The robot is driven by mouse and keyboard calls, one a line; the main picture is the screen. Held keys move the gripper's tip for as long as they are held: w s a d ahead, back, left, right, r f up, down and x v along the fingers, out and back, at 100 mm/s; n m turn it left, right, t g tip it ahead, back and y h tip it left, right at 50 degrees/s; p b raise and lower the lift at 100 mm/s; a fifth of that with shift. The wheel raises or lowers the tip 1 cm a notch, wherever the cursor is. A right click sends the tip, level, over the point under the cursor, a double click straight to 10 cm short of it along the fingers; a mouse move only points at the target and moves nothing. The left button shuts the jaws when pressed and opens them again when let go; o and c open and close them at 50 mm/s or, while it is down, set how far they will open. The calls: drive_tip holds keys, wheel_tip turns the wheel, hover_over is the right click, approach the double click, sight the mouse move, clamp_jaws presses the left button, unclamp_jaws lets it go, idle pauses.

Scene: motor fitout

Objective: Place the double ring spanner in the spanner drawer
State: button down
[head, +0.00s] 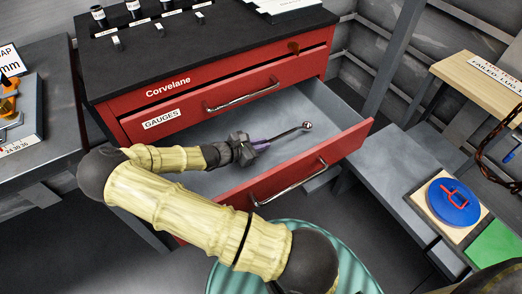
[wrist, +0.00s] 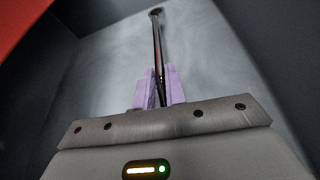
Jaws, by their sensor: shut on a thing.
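The double ring spanner (head: 290,134) is a dark, slim bar with a ring at its far end. My gripper (head: 260,144) has purple fingers and is shut on it. In the wrist view the spanner (wrist: 157,45) runs straight away from my gripper (wrist: 158,90), between the two purple pads. The near ring is hidden by the gripper. The spanner is over the open drawer (head: 340,117) of the red cabinet, within its walls. I cannot tell whether it touches the grey drawer floor. The open drawer's front label is not in view.
A closed drawer marked GAUGES (head: 160,119) sits directly above the open drawer. The red cabinet's black top (head: 215,35) carries several small labelled items. A grey bench (head: 395,165) at right bears a blue disc (head: 453,201) with a red outline. A striped teal round thing (head: 350,270) stands below the drawer.

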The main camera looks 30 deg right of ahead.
sight(261, 156)
wheel_tip(261, 156, down, 4)
drive_tip(key=shift+r+b, duration=0.25)
drive_tip(key=shift+b, duration=0.15)
drive_tip(key=c, duration=1.5)
unclamp_jaws()
drive_tip(key=shift+o, duration=0.2)
drive_tip(key=p+v, duration=0.2)
drive_tip(key=v, duration=1)
drive_tip(key=shift+s, duration=0.1)
